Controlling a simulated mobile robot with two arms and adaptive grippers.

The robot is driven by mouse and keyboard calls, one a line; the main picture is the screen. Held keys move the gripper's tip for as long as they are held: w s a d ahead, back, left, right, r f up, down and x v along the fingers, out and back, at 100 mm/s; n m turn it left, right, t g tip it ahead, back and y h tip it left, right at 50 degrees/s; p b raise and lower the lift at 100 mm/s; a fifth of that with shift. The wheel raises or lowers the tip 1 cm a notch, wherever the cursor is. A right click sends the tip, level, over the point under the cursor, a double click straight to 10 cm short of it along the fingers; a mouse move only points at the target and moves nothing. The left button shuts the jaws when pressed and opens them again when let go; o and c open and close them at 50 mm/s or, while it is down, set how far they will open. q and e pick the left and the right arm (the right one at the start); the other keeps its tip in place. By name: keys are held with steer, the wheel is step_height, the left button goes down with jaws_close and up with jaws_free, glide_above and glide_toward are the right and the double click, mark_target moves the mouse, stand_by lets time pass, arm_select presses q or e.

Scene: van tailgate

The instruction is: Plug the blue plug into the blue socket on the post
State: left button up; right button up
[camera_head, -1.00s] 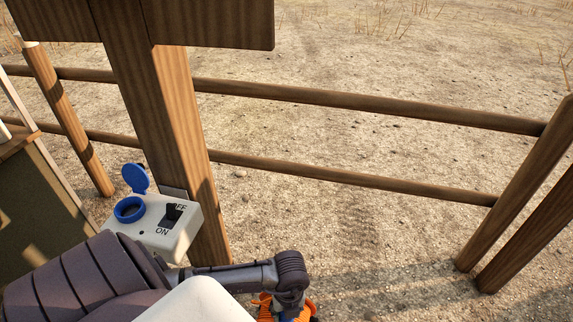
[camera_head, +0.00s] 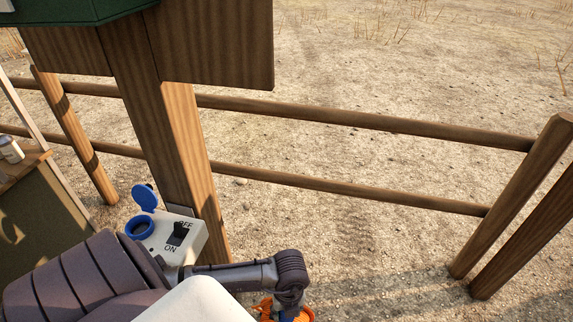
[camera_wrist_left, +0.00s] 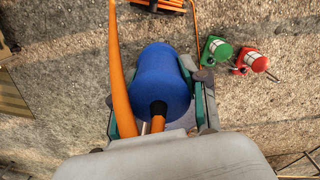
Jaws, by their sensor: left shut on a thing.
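The blue socket (camera_head: 139,228) sits on a white switch box on the wooden post (camera_head: 185,150); its round blue lid (camera_head: 145,197) stands open. My left gripper (camera_wrist_left: 165,110) is shut on the blue plug (camera_wrist_left: 163,80), with a finger on each side of it. An orange cable (camera_wrist_left: 119,75) runs beside the plug. In the head view my left arm reaches across below the box, and a bit of the plug (camera_head: 289,315) shows at the bottom edge, to the right of and apart from the socket. My right gripper is not in view.
The box has a black switch (camera_head: 179,234) marked OFF and ON. Wooden rails (camera_head: 350,117) run behind the post. A cabinet with a bottle (camera_head: 10,149) stands at the left. Green (camera_wrist_left: 216,50) and red (camera_wrist_left: 251,62) objects lie on the ground.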

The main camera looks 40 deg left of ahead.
arm_select(q)
step_height(320, 180, up, 24)
steer(key=p, duration=2.1)
steer(key=s+a+p, duration=0.1)
steer(key=s+a, duration=0.4)
steer(key=a, duration=0.8)
steer(key=s+a+p, duration=0.2)
steer(key=s+a, duration=0.3)
steer(key=a, duration=0.8)
steer(key=s+a+p, duration=0.2)
steer(key=s+a, duration=0.3)
steer(key=a, duration=0.8)
steer(key=shift+s+a, duration=0.15)
steer(key=shift+a, duration=0.05)
